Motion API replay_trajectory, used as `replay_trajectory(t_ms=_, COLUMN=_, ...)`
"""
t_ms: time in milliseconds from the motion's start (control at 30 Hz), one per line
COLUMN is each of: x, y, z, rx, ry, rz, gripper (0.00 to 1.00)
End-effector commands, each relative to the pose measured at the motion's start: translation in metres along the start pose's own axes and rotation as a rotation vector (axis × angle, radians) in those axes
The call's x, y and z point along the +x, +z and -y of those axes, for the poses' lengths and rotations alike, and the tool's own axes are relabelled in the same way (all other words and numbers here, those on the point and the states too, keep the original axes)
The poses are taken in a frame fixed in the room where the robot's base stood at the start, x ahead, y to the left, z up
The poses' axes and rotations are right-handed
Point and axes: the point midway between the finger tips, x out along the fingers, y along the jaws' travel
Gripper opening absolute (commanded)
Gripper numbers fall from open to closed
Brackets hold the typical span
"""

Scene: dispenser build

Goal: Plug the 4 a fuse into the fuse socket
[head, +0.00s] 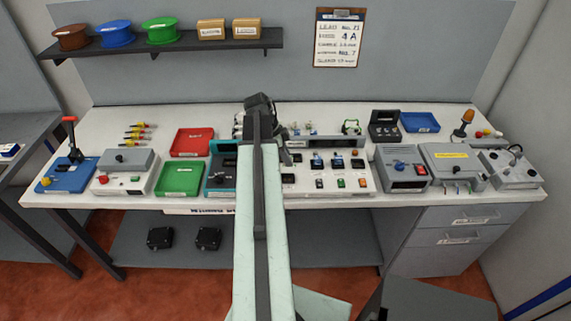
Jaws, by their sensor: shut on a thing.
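My gripper (262,106) is at the far end of my arm, over the back middle of the white workbench (75,199). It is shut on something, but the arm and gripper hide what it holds. I cannot make out the 4 A fuse anywhere. A light panel (335,187) with rows of small coloured parts stands just right of the arm, and a teal unit (216,181) stands just left of it. I cannot tell which part is the fuse socket; my arm covers some of this area.
A red tray (192,142) and a green tray (180,180) lie left of the arm. A blue press with a red lever (68,173) is at far left. Grey boxes (452,162) crowd the right. A shelf (165,47) holds spools.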

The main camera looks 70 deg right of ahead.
Motion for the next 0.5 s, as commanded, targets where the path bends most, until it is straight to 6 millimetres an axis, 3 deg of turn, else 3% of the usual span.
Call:
replay_trajectory(t_ms=100, x=0.001, y=0.000, z=-0.013, rx=-0.003, ry=-0.001, rz=0.000, gripper=0.00)
replay_trajectory(t_ms=500, x=0.016, y=0.007, z=-0.011, rx=-0.004, ry=-0.001, rz=0.000, gripper=0.00)
